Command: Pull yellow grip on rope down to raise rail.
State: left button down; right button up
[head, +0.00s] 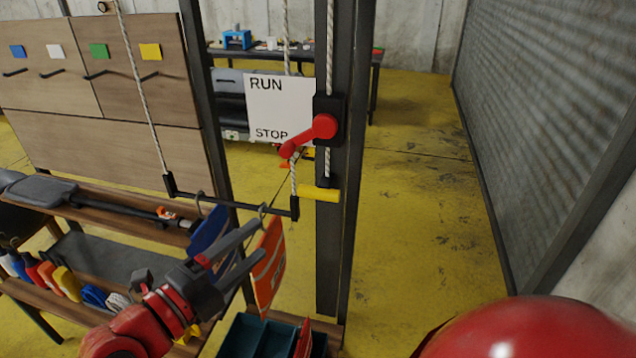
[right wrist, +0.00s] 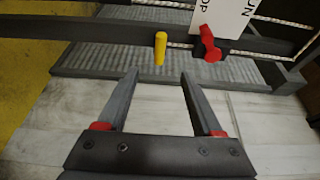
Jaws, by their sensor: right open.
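The yellow grip (head: 318,194) is a short bar sticking out sideways at the dark upright post, at the lower end of a white rope (head: 329,60). The dark rail (head: 240,203) hangs level from ropes, left of the grip, with a blue and an orange tag on hooks. My right gripper (head: 260,238) is open and empty, left of and below the grip in the head view, overlapping the orange tag (head: 268,270). In the right wrist view, the yellow grip (right wrist: 160,49) lies beyond the open fingers, apart from them. My left gripper is not in view.
A red lever (head: 308,136) on the post points toward STOP on a white RUN/STOP sign (head: 270,103). A shelf with bottles (head: 65,280) and a paddle stands left. Dark bins (head: 262,336) sit below. Yellow floor (head: 410,230) is clear to the right.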

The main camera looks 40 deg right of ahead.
aim_at(312, 197)
jog(key=p+x, duration=0.6)
jog(key=x, duration=1)
jog(key=shift+d+p, duration=0.35)
jog(key=shift+p, duration=0.05)
jog(key=shift+w+d, duration=0.1)
jog(key=shift+d, duration=0.3)
jog(key=shift+c, duration=0.3)
jog(key=shift+f, duration=0.1)
grip_shut()
